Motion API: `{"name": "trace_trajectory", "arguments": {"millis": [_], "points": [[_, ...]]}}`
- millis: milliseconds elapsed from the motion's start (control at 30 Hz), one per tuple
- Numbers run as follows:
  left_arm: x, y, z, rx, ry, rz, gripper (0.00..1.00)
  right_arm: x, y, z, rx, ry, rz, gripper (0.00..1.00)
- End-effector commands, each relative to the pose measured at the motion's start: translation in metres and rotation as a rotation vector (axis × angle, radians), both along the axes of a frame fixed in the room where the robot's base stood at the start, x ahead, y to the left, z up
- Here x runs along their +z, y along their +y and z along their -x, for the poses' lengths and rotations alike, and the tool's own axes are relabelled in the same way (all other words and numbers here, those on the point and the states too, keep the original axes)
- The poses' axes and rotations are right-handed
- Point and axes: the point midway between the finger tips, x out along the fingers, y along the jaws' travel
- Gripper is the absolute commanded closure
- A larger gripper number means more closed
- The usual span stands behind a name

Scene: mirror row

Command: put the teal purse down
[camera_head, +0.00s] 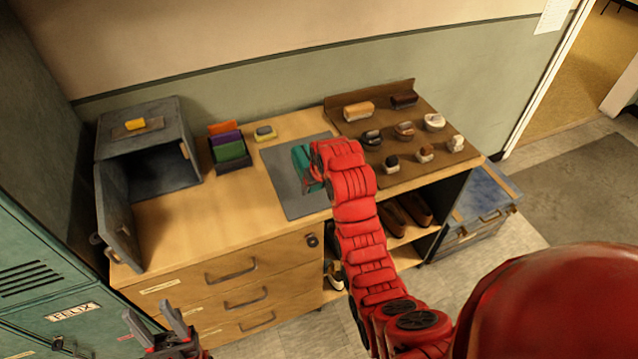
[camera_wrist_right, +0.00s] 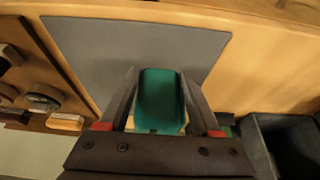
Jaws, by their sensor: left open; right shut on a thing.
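The teal purse (camera_head: 302,160) is over the grey mat (camera_head: 283,196) on the wooden counter, partly hidden behind my right gripper (camera_head: 318,165). In the right wrist view the purse (camera_wrist_right: 160,98) sits between the two fingers of my right gripper (camera_wrist_right: 160,105), which is shut on it. The grey mat (camera_wrist_right: 110,50) lies beyond it there. I cannot tell whether the purse touches the mat. My left gripper (camera_head: 160,322) is open and empty, low at the left in front of the drawers.
An open grey box (camera_head: 148,140) with its door swung out stands at the counter's left. A holder with coloured wallets (camera_head: 228,148) is beside it. A brown board (camera_head: 385,125) with several brushes is at the right. Bare wood (camera_head: 215,205) lies left of the mat.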

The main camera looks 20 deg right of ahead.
Motion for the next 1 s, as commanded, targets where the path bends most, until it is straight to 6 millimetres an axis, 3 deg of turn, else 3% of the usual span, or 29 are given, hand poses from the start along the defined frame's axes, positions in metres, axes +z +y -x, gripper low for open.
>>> {"name": "trace_trajectory", "arguments": {"millis": [100,467,767,1000], "points": [[0.018,0.0,0.0,0.0,-0.002,0.0,0.5,0.004,-0.01,-0.018,-0.001,0.007,-0.001,1.0],[0.035,0.0,0.0,0.0,-0.001,0.0,0.5,-0.002,-0.031,-0.06,0.0,0.001,-0.001,1.0],[0.044,0.0,0.0,0.0,-0.001,0.0,0.5,-0.007,-0.036,-0.066,0.001,0.005,-0.002,1.0],[0.064,0.0,0.0,0.0,-0.001,0.0,0.5,-0.036,-0.036,-0.065,0.0,0.006,-0.002,1.0]]}}
